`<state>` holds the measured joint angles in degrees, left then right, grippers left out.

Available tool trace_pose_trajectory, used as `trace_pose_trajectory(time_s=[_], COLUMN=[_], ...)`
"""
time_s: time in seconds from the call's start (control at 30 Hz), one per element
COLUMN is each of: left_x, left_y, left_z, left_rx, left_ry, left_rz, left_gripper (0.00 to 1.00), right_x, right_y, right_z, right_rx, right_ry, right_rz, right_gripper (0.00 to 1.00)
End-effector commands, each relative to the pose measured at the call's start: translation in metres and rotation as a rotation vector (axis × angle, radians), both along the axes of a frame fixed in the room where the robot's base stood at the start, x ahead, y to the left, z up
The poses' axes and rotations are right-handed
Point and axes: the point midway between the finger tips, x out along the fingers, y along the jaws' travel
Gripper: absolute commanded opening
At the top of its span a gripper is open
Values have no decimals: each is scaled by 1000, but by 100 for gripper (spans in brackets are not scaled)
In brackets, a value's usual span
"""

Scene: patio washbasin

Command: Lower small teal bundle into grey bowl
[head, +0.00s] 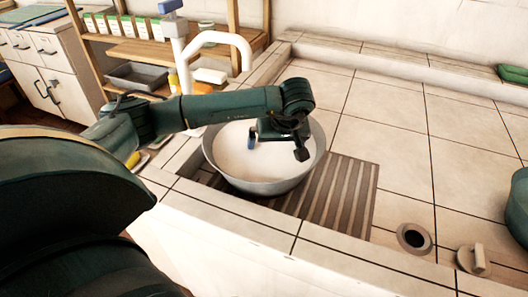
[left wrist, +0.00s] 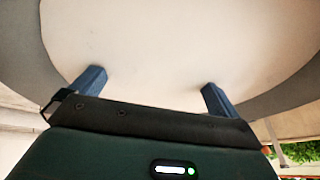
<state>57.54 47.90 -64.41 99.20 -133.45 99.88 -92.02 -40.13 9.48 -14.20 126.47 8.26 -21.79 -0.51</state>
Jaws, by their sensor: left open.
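The grey bowl (head: 262,187) stands on a slatted brown grate in the basin. A pale, smooth surface fills its inside. My left gripper (head: 276,147) hangs over the bowl, its fingers pointing down. Its two dark blue fingers are wide apart in the left wrist view (left wrist: 154,90), with only the pale surface between them, and nothing is held. The bowl's grey wall (left wrist: 22,50) also shows there. I cannot make out the small teal bundle in either view; part of the bowl's inside is hidden behind my arm.
The slatted grate (head: 335,190) extends right of the bowl. A drain hole (head: 414,238) and a beige knob (head: 473,260) lie at the front right. A white curved faucet (head: 228,40) rises behind the bowl. A green item (head: 513,74) lies at far right. The tiles between are clear.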

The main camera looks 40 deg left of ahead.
Motion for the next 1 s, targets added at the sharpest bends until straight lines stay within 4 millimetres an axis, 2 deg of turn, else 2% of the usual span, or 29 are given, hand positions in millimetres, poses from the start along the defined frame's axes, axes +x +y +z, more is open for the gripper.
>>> trace_pose_trajectory(time_s=[0.13,0.27,0.5,0.73,1.0], left_x=[0,-3,-13,-21,-25], left_y=[-1,-7,-25,-40,-46], left_z=[1,17,67,108,121], left_rx=[0,-1,-1,0,1], left_ry=[0,-3,-5,-4,-1], left_rz=[-1,-1,-3,-2,0], left_gripper=[100,100,100,100,100], right_x=[-1,0,0,1,1], right_y=[-1,-1,0,1,2], right_z=[3,3,2,3,2], right_rx=[-1,0,0,1,1], right_ry=[-7,-4,1,7,18], right_rz=[-2,-1,0,2,6], right_gripper=[36,36,36,36,36])
